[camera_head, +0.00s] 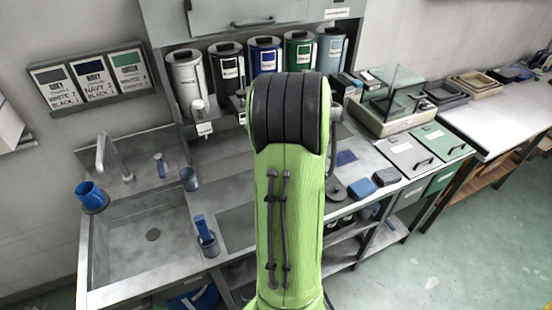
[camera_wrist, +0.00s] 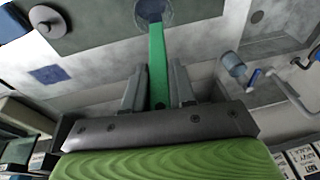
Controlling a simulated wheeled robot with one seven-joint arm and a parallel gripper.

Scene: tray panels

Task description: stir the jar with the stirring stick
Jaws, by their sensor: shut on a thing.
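In the wrist view my gripper (camera_wrist: 157,80) is shut on a long flat green stirring stick (camera_wrist: 157,55). The stick reaches away from the fingers to the jar (camera_wrist: 141,14) at the top edge. The jar looks like clear glass with blue contents, and the frame cuts it off. The far end of the stick overlaps the jar; I cannot tell how deep it sits inside. In the head view my green arm hides the gripper, the stick and the jar.
The sink (camera_head: 124,245) with its tap is at the left. A blue cup (camera_head: 92,196) is on its left rim. A holder with blue handles (camera_head: 206,238) stands at the counter's front. Several canisters (camera_head: 186,83) line the back. A glass-sided scale (camera_head: 386,115) is at the right.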

